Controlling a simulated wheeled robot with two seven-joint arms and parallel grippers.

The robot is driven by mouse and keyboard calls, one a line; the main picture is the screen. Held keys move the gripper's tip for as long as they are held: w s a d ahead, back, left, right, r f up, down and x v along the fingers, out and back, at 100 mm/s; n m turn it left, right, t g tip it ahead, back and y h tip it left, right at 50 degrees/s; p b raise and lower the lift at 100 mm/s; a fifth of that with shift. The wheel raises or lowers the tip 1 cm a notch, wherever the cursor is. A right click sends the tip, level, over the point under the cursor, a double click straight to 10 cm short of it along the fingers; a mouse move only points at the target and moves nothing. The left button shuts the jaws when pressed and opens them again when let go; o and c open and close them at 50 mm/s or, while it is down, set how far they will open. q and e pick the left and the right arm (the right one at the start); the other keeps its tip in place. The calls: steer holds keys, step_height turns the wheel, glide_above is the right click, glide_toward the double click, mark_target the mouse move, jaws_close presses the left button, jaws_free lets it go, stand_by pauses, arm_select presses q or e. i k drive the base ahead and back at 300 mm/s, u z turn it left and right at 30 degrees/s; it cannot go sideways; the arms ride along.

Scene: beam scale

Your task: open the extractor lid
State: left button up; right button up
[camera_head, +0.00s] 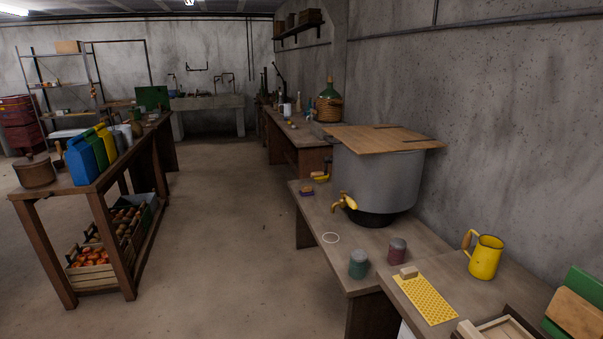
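The extractor (376,183) is a large grey metal drum on a dark base, standing on the wooden bench at right of centre. A yellow tap (345,201) sticks out low on its front left. Its lid (375,139) is a flat wooden board lying across the top, with its corners past the rim, and it covers the opening. Dark strips lie on the board. A yellow-handled part (321,177) shows at the drum's left side; I cannot tell what it is. Neither of my grippers is in view.
The bench (312,213) also holds a white ring (331,238), a green jar (358,264), a red jar (397,250), a yellow perforated sheet (426,298) and a yellow jug (486,257). A concrete wall stands close behind the drum. Open floor (220,230) lies left of the bench.

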mark_target(368, 138)
steer(key=i, duration=2.15)
steer(key=z, duration=1.65)
steer(key=i, duration=0.3)
steer(key=u, duration=0.5)
